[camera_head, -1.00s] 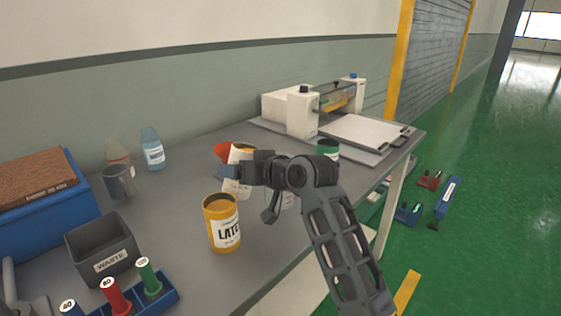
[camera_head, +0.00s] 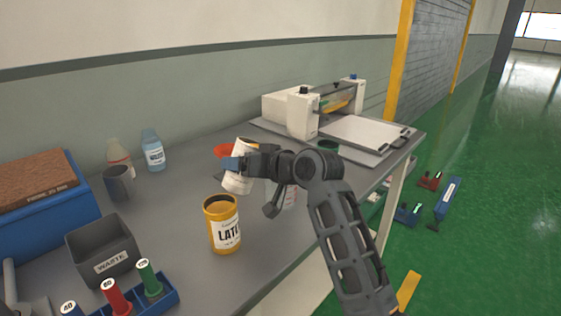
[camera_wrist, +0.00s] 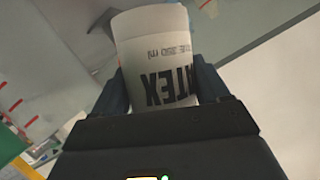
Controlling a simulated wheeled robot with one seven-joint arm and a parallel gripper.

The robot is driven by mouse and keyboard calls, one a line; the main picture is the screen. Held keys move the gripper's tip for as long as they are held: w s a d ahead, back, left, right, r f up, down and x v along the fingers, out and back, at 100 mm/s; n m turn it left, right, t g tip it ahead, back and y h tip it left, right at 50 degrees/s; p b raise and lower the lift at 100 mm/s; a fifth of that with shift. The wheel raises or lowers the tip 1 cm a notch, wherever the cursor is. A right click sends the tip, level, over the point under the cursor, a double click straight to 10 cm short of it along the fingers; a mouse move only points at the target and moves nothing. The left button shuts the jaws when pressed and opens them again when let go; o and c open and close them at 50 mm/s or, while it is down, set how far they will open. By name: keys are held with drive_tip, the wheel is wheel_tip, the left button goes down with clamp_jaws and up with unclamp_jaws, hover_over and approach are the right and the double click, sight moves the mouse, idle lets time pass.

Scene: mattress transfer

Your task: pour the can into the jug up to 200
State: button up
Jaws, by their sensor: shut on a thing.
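My gripper (camera_wrist: 160,100) is shut on a white can (camera_wrist: 155,50), whose dark lettering and small volume print show in the wrist view. In the head view this can (camera_head: 240,180) is held above the table, tilted, with my gripper (camera_head: 235,163) across its side. A pale clear vessel with red marks, seemingly the jug (camera_head: 290,198), is mostly hidden behind my arm. Red graduation ticks on a clear wall, seemingly the jug (camera_wrist: 15,105), show at the wrist view's left edge. The liquid level and any stream cannot be seen.
An open yellow can (camera_head: 222,230) labelled latex stands in front of my gripper. A grey waste bin (camera_head: 103,250), a metal cup (camera_head: 118,183), two bottles and a rack of coloured tubes are at left. A roller machine (camera_head: 325,110) stands at the back right. A red object (camera_head: 222,150) is behind the gripper.

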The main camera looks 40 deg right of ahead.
sight(250, 149)
drive_tip(key=shift+s+d+r+m+t+y+p, duration=0.15)
drive_tip(key=shift+d+r+m, duration=0.1)
drive_tip(key=shift+r, duration=0.3)
drive_tip(key=shift+w+d+r+m+t+y+p, duration=0.1)
drive_tip(key=shift+d+r+m, duration=0.2)
drive_tip(key=shift+r, duration=0.25)
drive_tip(key=shift+s+d+r+m+t+y+p, duration=0.15)
drive_tip(key=shift+d+r+m, duration=0.1)
drive_tip(key=shift+r, duration=0.3)
drive_tip(key=shift+w+f+m+y+b, duration=0.1)
drive_tip(key=shift+f+m+y+b, duration=0.2)
drive_tip(key=shift+m+b, duration=0.45)
idle(1.0)
drive_tip(key=shift+r+m+t+y, duration=0.3)
drive_tip(key=shift+r+m+t, duration=0.15)
drive_tip(key=shift+m, duration=0.2)
idle(1.0)
drive_tip(key=shift+f+m+b, duration=0.25)
drive_tip(key=shift+m+b, duration=0.35)
drive_tip(key=shift+b, duration=0.25)
idle(0.9)
drive_tip(key=shift+r+m+t+y, duration=0.25)
drive_tip(key=shift+m+t+y, duration=0.1)
drive_tip(key=shift+m+y, duration=0.05)
idle(0.8)
